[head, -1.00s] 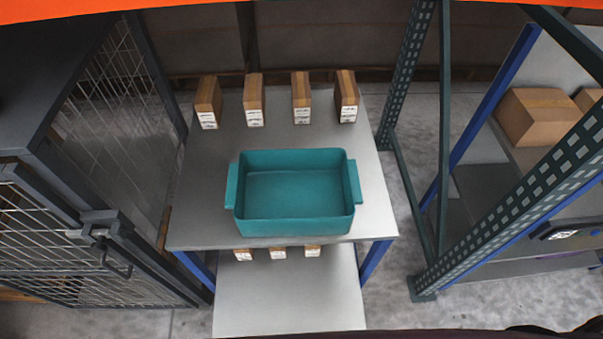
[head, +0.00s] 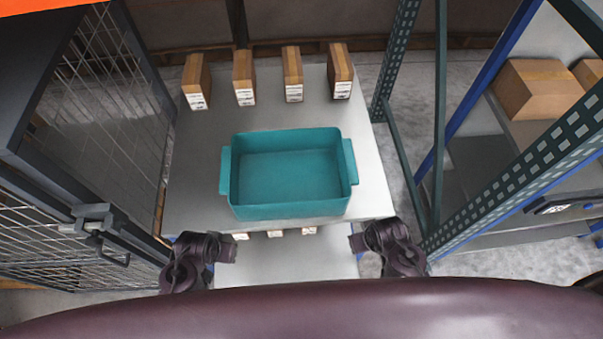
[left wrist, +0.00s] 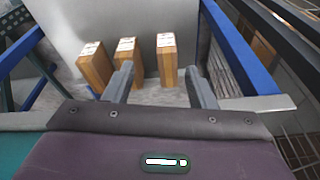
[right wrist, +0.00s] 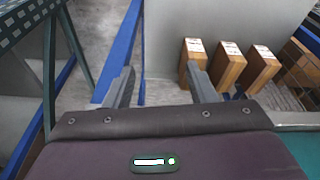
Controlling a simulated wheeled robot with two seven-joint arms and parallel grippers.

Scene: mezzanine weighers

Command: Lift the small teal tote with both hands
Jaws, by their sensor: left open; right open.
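The small teal tote (head: 290,212) stands upright and empty on the grey upper shelf, with a grip lug on its left end (head: 225,170) and one on its right end (head: 350,161). My left gripper (head: 231,248) is at the shelf's front edge, below and apart from the tote's left end. My right gripper (head: 354,242) is likewise at the front edge near the right end. Both are open and empty, with fingers apart in the left wrist view (left wrist: 160,88) and the right wrist view (right wrist: 160,88). Teal also shows at the left wrist view's lower left (left wrist: 25,148).
Several upright cardboard boxes (head: 244,75) line the back of the shelf (head: 382,195). Small boxes (head: 275,232) stand on the lower shelf. A wire mesh cage (head: 100,110) is at left; a perforated dark upright (head: 520,165) is at right. The shelf is clear around the tote.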

